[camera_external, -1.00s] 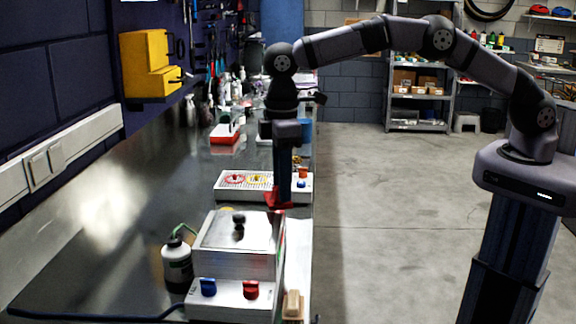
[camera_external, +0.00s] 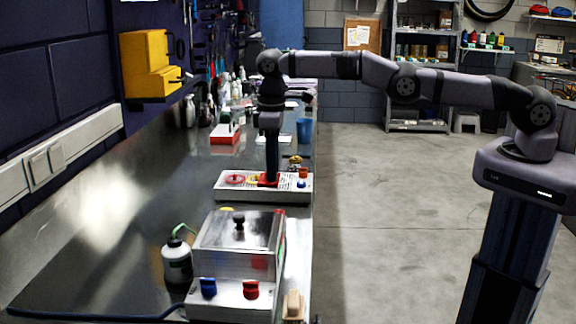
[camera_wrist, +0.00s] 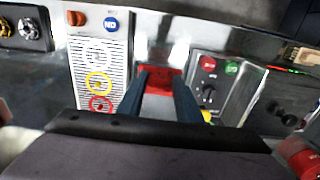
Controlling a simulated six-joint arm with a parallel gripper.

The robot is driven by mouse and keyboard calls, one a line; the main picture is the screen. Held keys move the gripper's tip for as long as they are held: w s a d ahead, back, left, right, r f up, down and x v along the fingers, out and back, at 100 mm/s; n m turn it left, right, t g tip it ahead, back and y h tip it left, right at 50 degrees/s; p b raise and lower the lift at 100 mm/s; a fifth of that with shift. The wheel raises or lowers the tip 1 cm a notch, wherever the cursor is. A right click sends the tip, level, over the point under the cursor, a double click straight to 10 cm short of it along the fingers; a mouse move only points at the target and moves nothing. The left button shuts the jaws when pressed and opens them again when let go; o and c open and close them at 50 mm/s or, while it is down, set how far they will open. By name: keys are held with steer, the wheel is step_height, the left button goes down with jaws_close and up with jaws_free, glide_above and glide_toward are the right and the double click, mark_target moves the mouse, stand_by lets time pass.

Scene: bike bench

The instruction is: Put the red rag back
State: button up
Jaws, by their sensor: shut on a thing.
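My gripper (camera_external: 271,183) points down and is shut on the red rag (camera_external: 265,181). In the external view the rag appears at the white panel with ringed marks (camera_external: 221,189), near its middle; I cannot tell whether it touches the panel. In the wrist view the rag (camera_wrist: 158,78) shows between my two dark fingertips (camera_wrist: 165,80). There the panel with white, yellow and red rings (camera_wrist: 117,72) lies just left of the fingers. Part of the rag is hidden by the fingers.
A steel box (camera_external: 235,262) with a black knob on its lid stands nearer the camera, with a bottle (camera_external: 177,264) at its left. A red and white tray (camera_external: 224,136) and a blue cup (camera_external: 304,130) stand farther back. Bare bench lies to the left.

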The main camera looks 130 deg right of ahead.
step_height(320, 180, down, 5)
steer(key=b, duration=0.4)
steer(key=shift+r, duration=0.1)
steer(key=shift+f+p, duration=1)
steer(key=shift+f, duration=1.6)
steer(key=shift+f, duration=0.1)
steer(key=shift+f, duration=0.1)
steer(key=o, duration=1)
